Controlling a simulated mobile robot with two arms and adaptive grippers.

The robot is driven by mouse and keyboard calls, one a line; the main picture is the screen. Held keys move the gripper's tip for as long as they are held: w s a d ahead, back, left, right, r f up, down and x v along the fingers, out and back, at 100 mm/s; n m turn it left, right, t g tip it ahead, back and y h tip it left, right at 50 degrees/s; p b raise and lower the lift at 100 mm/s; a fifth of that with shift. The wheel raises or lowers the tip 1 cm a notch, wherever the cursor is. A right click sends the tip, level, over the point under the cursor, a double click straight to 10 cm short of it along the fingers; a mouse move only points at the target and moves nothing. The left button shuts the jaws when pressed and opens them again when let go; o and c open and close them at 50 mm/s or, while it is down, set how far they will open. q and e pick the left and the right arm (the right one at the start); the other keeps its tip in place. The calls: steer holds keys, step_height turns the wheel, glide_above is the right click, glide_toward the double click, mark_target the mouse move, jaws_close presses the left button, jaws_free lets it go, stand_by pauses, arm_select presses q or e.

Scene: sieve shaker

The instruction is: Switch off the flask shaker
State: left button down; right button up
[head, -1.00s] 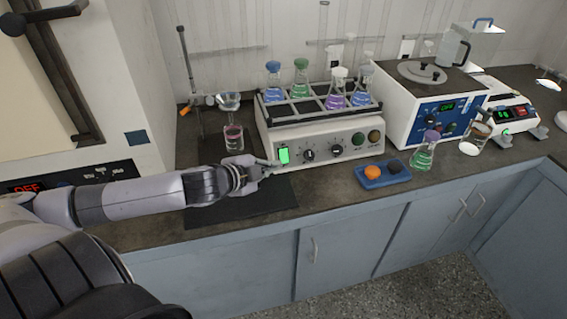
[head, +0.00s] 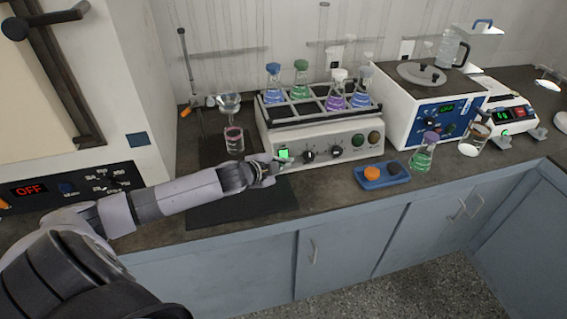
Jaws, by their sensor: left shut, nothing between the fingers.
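The flask shaker (head: 312,143) stands on the dark counter, a cream box with a rack on top holding several stoppered flasks of blue, green and purple liquid. Its front panel has a lit green switch or display (head: 284,153) at the left, two black knobs (head: 309,156) and two round buttons (head: 358,140) at the right. My left gripper (head: 284,163) is shut and empty, its tips close to the panel at the green-lit part and covering its lower portion. I cannot tell whether they touch. My right gripper is not in view.
A blue tray (head: 398,183) with an orange and a dark stopper lies in front of the shaker. A funnel stand with a beaker (head: 234,139) is at left. A dark mat (head: 240,208) lies below my arm.

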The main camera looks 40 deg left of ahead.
arm_select(q)
steer(key=shift+f, duration=0.1)
steer(key=shift+w+f+t+b, duration=0.1)
steer(key=shift+f+t+b, duration=0.2)
steer(key=shift+f+b, duration=0.45)
steer(key=shift+w+a+r, duration=0.1)
steer(key=shift+a+r, duration=0.05)
steer(key=shift+r, duration=0.35)
steer(key=shift+r+p, duration=0.85)
steer(key=shift+p, duration=0.25)
